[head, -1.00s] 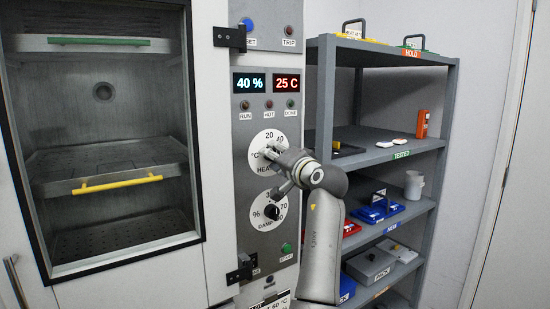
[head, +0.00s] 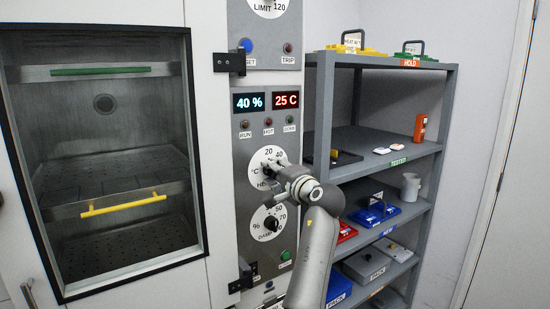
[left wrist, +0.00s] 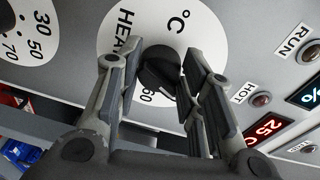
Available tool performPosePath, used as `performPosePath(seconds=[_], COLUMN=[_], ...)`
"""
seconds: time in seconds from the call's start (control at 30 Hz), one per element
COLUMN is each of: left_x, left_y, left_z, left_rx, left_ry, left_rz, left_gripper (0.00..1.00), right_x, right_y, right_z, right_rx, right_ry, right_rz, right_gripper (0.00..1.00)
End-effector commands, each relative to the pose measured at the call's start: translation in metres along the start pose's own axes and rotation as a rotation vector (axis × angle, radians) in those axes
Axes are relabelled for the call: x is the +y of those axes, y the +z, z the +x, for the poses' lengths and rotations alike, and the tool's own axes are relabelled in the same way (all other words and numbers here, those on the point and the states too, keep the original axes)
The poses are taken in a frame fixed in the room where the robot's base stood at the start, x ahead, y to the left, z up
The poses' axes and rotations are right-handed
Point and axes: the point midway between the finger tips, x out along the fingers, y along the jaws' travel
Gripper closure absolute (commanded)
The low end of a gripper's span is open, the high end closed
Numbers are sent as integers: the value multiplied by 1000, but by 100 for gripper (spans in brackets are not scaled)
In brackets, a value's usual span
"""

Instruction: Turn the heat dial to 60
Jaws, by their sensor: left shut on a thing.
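The heat dial is a white round plate (head: 257,159) with a black knob, on the grey control panel. My left gripper (head: 274,170) reaches it from the lower right and covers part of it. In the left wrist view the black knob (left wrist: 160,72) sits between the fingers of my left gripper (left wrist: 155,66), which is shut on it. Below, in the head view, is the damp dial (head: 258,219), free of any gripper. My right gripper is not in view.
The displays above read 40 % (head: 249,103) and 25 C (head: 287,100). A chamber with a glass front (head: 110,120) stands at left. A grey shelf rack (head: 452,130) with cases and small items stands close at right.

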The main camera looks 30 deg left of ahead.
Motion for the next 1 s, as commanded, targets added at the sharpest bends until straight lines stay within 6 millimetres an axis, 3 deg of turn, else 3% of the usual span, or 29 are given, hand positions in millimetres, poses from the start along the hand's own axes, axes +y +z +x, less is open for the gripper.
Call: performPosePath(seconds=[0.03, 0.5, 1.0], left_x=[-9, -11, -10], left_y=[0, -1, -3], left_z=[0, 1, 1], left_rx=[-7, -35, -62], left_ry=[5, 47, 86], left_rz=[49, 493, 919], left_gripper=[89, 89, 89], right_x=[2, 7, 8], right_y=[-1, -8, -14], right_z=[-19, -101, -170], right_rx=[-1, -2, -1], right_ry=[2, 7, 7], right_rz=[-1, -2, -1], right_gripper=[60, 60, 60])
